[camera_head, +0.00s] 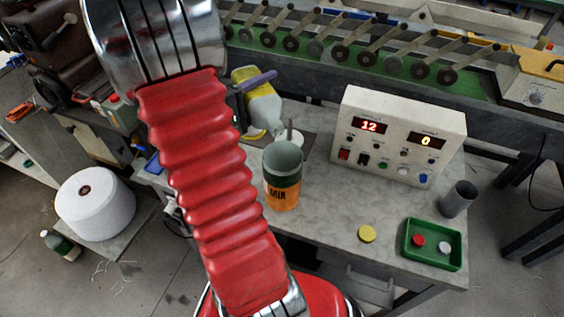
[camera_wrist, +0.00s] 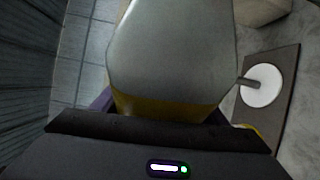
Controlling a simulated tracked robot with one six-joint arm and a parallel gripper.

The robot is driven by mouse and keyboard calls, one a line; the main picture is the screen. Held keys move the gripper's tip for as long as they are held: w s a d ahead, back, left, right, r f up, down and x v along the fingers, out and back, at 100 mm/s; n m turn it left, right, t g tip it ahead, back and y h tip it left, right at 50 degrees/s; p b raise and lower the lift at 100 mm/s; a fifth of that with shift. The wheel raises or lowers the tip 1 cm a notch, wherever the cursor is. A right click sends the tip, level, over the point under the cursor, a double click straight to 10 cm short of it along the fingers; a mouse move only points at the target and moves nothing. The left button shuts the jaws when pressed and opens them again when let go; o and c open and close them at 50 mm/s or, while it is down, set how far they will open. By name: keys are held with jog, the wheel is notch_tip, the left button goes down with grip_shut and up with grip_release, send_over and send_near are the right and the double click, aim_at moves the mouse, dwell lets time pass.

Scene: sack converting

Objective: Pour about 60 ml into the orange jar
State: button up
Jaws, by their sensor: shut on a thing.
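The orange jar (camera_head: 284,195) stands upright on the grey bench, with a dark green upper band, dark lettering and an open top. My gripper (camera_head: 257,82), with purple fingers, is shut on a yellow and pale translucent bottle (camera_head: 264,110). The bottle is held tilted, its pale end lower and toward the right, behind and a little left of the jar's mouth. In the wrist view the bottle (camera_wrist: 172,55) fills the middle, in front of the gripper. I cannot make out any stream or the level inside the jar.
A white disc with a short rod (camera_wrist: 262,85) sits on a dark board beside the bottle. A white control box (camera_head: 398,137) showing 12 and 0 stands to the right. A grey cup (camera_head: 459,199), yellow disc (camera_head: 367,233) and green tray (camera_head: 432,262) lie further right.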

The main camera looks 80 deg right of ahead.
jog(key=shift+r, duration=0.15)
jog(key=shift+r+n, duration=0.4)
dwell(1.9)
jog(key=shift+d+r, duration=0.1)
